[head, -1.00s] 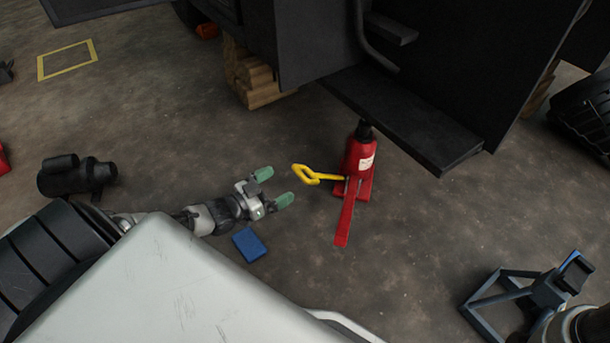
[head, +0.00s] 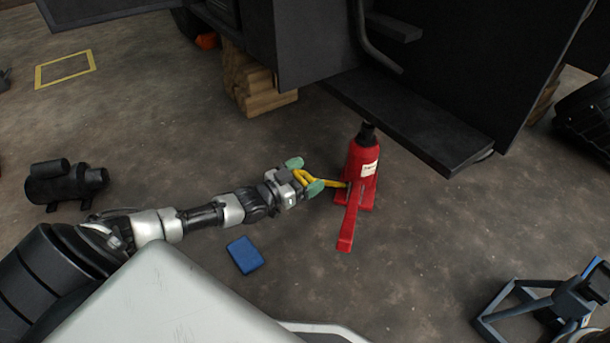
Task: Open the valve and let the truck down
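A red bottle jack (head: 361,160) stands upright on the floor under the edge of the black truck body (head: 430,125). A red lever (head: 348,228) sticks out from its base toward me. A yellow valve key (head: 328,181) reaches out from the jack's base to the left, ending in a loop. My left gripper (head: 305,176) is at this loop, with one green fingertip on each side of it. The fingers look apart, with the loop between them; I cannot see them pressed on it. My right gripper is not in view.
Wooden blocks (head: 258,85) are stacked under the truck at the back. A blue box (head: 245,255) lies on the floor below my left arm. A black motor-like unit (head: 66,184) is at left. A blue-grey jack stand (head: 545,303) is at lower right. The floor right of the jack is clear.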

